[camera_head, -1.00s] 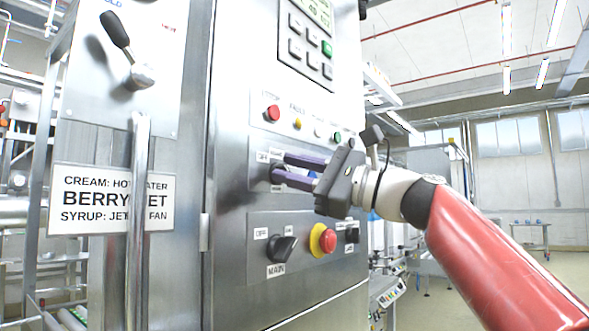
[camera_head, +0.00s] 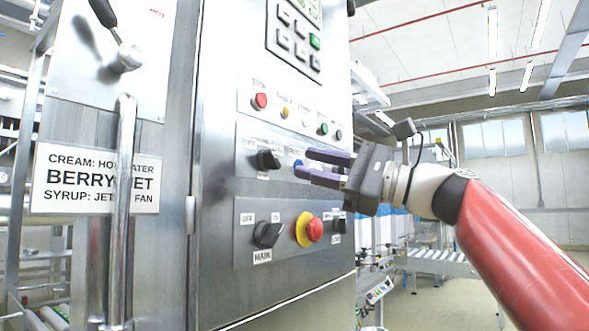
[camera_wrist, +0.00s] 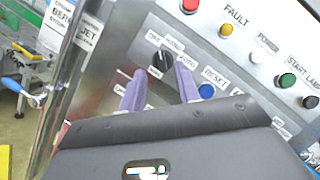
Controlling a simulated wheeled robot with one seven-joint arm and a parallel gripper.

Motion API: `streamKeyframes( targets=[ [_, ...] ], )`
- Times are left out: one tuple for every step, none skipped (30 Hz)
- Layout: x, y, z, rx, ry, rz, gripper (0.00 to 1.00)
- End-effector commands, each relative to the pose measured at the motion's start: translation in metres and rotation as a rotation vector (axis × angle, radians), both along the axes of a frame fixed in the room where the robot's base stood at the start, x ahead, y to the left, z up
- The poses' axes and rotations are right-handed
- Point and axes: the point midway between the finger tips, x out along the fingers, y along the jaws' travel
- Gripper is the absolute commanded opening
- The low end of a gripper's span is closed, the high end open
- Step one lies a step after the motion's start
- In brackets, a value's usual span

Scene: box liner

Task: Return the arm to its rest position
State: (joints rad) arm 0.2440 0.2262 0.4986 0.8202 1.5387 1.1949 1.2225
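My gripper (camera_head: 322,166) is in front of the steel control panel (camera_head: 224,210), right of a black selector knob (camera_head: 267,160). Its two purple fingers are apart with nothing between them. In the wrist view my gripper (camera_wrist: 158,88) points at the panel, with the black knob (camera_wrist: 162,62) beyond the fingertips and a blue RESET button (camera_wrist: 206,91) right of the right finger. The fingers look clear of the knob. My red arm comes in from the right.
A red and yellow emergency stop button (camera_head: 312,230) and the MAIN knob (camera_head: 268,234) sit below my gripper. A long vertical door handle (camera_head: 123,200) stands out at the left. A roller conveyor (camera_head: 440,262) is behind my arm. Open room lies to the right.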

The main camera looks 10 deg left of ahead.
Motion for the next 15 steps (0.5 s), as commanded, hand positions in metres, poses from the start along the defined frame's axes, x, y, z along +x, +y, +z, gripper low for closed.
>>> streamKeyframes(
  targets=[
    [-0.0001,-0.006,-0.0034,-0.001,0.0,-0.002,0.33],
    [-0.0004,-0.0084,-0.0038,0.0,0.0,-0.001,0.33],
    [-0.0008,-0.0107,-0.004,0.0,0.0,-0.001,0.33],
    [-0.001,-0.012,-0.0041,0.001,0.001,0.0,0.33],
    [-0.0012,-0.0129,-0.0041,0.0,0.001,0.0,0.33],
    [-0.0014,-0.0136,-0.0041,0.0,0.001,0.0,0.33],
    [-0.0014,-0.0139,-0.004,0.0,0.001,0.0,0.33],
    [-0.0015,-0.014,-0.0039,-0.001,0.001,0.001,0.33],
    [-0.0015,-0.0138,-0.0038,-0.001,0.001,0.001,0.33],
    [-0.0015,-0.0138,-0.0036,-0.001,0.001,0.001,0.33],
    [-0.0015,-0.0138,-0.0036,-0.001,0.001,0.001,0.33],
    [-0.0015,-0.0137,-0.0036,-0.001,0.001,0.001,0.33],
    [-0.0014,-0.0137,-0.0036,-0.001,0.001,0.001,0.33],
    [-0.0015,-0.0137,-0.0036,-0.001,0.001,0.001,0.33],
    [-0.0014,-0.0136,-0.0036,-0.001,0.001,0.001,0.33]
  ],
)
